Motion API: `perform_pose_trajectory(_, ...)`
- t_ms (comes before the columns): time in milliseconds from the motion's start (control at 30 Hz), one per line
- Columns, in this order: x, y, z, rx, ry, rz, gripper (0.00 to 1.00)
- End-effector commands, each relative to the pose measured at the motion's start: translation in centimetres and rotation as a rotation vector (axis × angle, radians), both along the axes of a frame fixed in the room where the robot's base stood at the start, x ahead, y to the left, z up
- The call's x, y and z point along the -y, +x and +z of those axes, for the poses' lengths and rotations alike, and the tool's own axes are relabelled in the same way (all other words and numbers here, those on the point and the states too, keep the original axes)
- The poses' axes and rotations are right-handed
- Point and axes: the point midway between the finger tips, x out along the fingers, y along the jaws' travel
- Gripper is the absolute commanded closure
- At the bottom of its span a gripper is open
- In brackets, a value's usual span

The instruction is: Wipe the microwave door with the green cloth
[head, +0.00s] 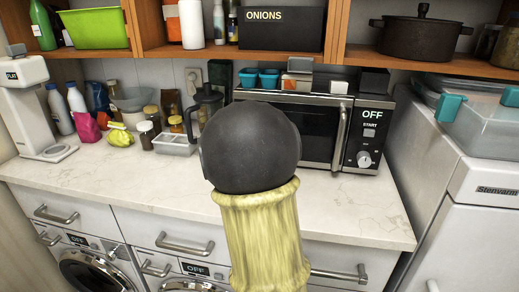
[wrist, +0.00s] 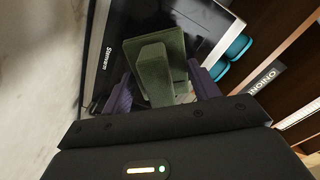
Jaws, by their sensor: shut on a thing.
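The microwave (head: 371,130) stands at the back right of the counter, its door (head: 318,125) shut, with a dark window and an upright handle. My arm covers the door's left part in the head view and hides my gripper there. In the wrist view my gripper (wrist: 161,74) has its purple fingers shut on the green cloth (wrist: 160,75), which looks like a stiff folded block. The cloth is in front of the dark microwave door (wrist: 113,30), which appears tilted in this view. I cannot tell whether the cloth touches the glass.
Teal containers (head: 268,78) and small boxes (head: 297,80) sit on the microwave. A dark coffee press (head: 207,103) and several jars stand to its left. The shelf with the onions box (head: 281,28) is above. A white appliance (head: 480,160) closes off the right. The front counter (head: 130,195) is clear.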

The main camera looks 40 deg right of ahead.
Motion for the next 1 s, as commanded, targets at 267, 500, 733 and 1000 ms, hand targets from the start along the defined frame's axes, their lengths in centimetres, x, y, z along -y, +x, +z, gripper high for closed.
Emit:
perform_pose_trajectory(267, 0.0, 0.0, 0.0, 0.0, 0.0, 0.0, 0.58)
perform_pose_trajectory(500, 0.4, 0.3, 0.0, 0.001, 0.0, -0.001, 0.58)
perform_pose_trajectory(733, 1.7, 1.4, -0.1, 0.0, 0.0, -0.002, 0.58)
perform_pose_trajectory(1000, 3.7, 3.1, -0.1, 0.0, 0.0, -0.003, 0.58)
